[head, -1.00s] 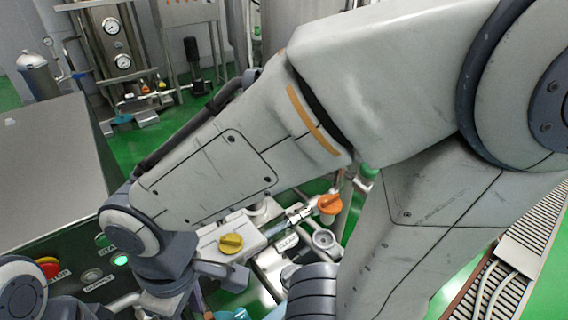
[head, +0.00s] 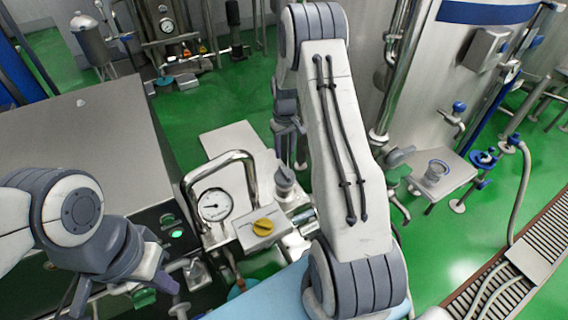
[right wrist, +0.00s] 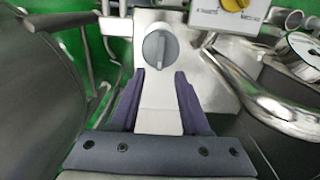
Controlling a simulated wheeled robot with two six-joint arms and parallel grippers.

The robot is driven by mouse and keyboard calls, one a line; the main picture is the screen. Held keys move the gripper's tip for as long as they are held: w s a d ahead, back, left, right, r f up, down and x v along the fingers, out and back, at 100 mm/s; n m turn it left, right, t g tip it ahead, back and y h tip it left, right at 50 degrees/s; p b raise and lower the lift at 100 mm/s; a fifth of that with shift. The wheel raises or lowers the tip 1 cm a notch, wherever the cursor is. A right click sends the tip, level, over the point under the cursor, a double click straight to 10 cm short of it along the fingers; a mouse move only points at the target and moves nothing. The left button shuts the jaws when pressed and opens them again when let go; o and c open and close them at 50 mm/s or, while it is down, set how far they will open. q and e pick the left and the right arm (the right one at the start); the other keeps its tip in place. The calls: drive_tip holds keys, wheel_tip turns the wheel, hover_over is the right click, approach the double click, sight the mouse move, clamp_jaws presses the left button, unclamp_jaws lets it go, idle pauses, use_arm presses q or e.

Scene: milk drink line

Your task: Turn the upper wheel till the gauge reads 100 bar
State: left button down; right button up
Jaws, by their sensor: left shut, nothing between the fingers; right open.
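The round white gauge (head: 214,205) stands by a bent steel pipe in the head view; its reading is too small to tell. A grey knob (right wrist: 160,49) with a pale pointer sits on a white panel in the right wrist view. I cannot tell whether it is the upper wheel. My right gripper (right wrist: 158,88) is open, its dark fingers apart below the knob, with the panel showing between them. In the head view my right arm hangs over behind the gauge. My left gripper (head: 166,282) is shut and empty at the lower left, in front of the gauge.
A box with a yellow knob (head: 263,227) stands right of the gauge. A green-lit button panel (head: 172,222) is to its left. Blue handwheels (head: 484,158) stand at the right, beyond green floor. A floor grating (head: 540,250) runs along the lower right.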

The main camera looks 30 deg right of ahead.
sight(285, 171)
wheel_tip(285, 171, down, 10)
drive_tip(key=p, duration=0.3)
drive_tip(key=shift+f, duration=0.1)
clamp_jaws()
